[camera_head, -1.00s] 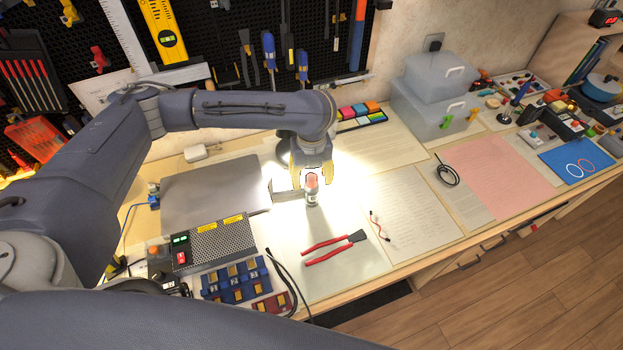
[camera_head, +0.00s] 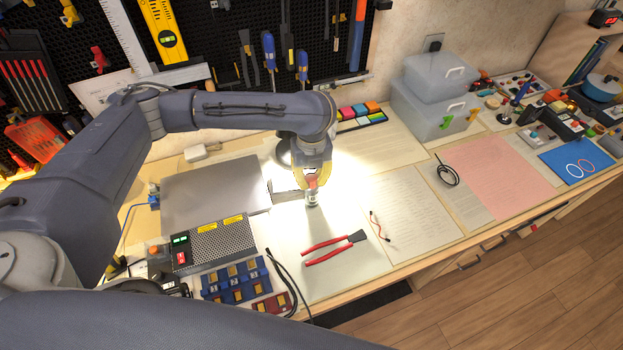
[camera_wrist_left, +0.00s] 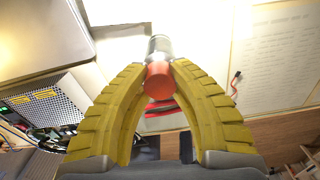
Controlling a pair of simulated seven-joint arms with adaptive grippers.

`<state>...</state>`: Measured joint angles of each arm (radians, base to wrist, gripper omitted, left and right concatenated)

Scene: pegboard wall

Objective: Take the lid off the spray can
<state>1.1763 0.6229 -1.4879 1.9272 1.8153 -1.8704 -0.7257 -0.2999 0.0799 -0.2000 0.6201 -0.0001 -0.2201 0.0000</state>
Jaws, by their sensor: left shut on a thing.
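The spray can (camera_head: 312,200) stands upright on the lit workbench, small and silver. Its red lid (camera_head: 312,182) is at the top, partly covered by my gripper in the head view. My left gripper (camera_head: 312,184) has come down over the can from above. In the left wrist view the yellow fingers (camera_wrist_left: 159,80) are closed on the red lid (camera_wrist_left: 158,82), one on each side. The can's silver body (camera_wrist_left: 159,47) extends beyond the lid. The lid and can look joined. My right gripper is in neither view.
Red-handled pliers (camera_head: 334,246) lie in front of the can. A closed laptop (camera_head: 215,193) and a perforated power box (camera_head: 215,243) are to the left. A red-and-black wire (camera_head: 380,225) lies to the right. Clear storage boxes (camera_head: 430,108) stand at the back right.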

